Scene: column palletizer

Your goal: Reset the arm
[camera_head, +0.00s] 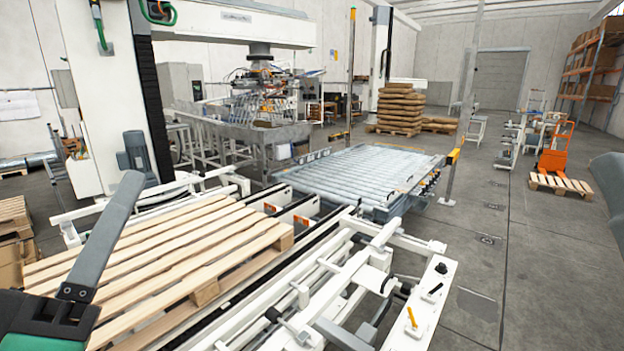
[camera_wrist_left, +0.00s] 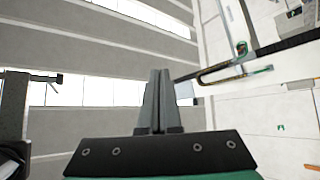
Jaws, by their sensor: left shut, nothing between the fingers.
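My left gripper (camera_head: 128,185) is in the lower left of the head view, its grey fingers pointing up in front of the wooden pallet. Its green and black body sits in the bottom left corner. In the left wrist view the two grey fingers (camera_wrist_left: 158,75) stand pressed together with nothing between them. They point toward the ceiling and upper wall, clear of any object. A dark grey rounded shape (camera_head: 608,188) is cut off at the right edge of the head view; I cannot tell which part it is. My right gripper is not identifiable.
A wooden pallet (camera_head: 165,257) lies on the white conveyor frame at lower left. A roller conveyor (camera_head: 360,176) is behind it. A tall white palletizer column (camera_head: 100,100) stands at left. Stacked sacks (camera_head: 401,107) and an orange pallet truck (camera_head: 555,153) are farther back. The right floor is mostly clear.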

